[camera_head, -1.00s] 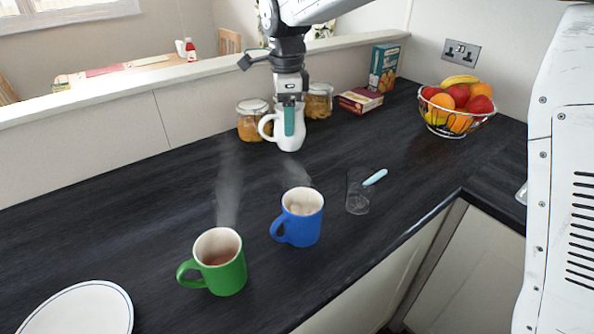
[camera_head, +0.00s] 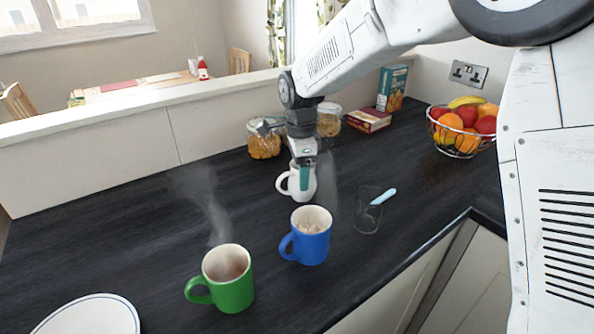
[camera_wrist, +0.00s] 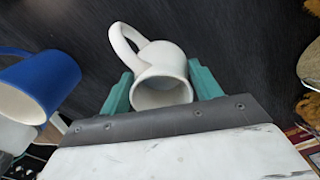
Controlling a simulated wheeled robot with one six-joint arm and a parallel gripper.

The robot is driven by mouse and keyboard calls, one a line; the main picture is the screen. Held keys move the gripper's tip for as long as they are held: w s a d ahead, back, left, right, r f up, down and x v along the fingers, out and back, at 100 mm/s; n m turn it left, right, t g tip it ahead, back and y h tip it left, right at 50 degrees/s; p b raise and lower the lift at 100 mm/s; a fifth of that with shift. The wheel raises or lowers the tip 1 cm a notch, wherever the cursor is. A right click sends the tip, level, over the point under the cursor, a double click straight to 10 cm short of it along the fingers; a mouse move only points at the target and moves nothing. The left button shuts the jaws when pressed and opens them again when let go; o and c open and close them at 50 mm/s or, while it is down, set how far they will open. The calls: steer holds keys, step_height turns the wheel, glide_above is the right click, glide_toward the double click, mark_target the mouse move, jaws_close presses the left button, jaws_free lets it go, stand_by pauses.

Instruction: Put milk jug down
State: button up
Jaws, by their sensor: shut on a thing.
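The white milk jug (camera_head: 284,186) is upright behind the blue mug in the head view, its handle to the left. My gripper (camera_head: 304,178) points down and is shut on the jug, with a teal finger against its side. In the wrist view the jug (camera_wrist: 160,62) sits between the two teal fingers of my gripper (camera_wrist: 162,88). Its opening faces the camera and its handle sticks up to the left. I cannot tell whether its base touches the counter.
A steaming blue mug (camera_head: 312,245) stands close in front of the jug, with a steaming green mug (camera_head: 232,290) to its left. Jars (camera_head: 264,145) and boxes stand behind.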

steer(key=o, duration=1.2)
steer(key=shift+o, duration=0.2)
step_height(320, 180, up, 12)
steer(key=shift+d+r, duration=0.1)
steer(key=shift+r, duration=0.05)
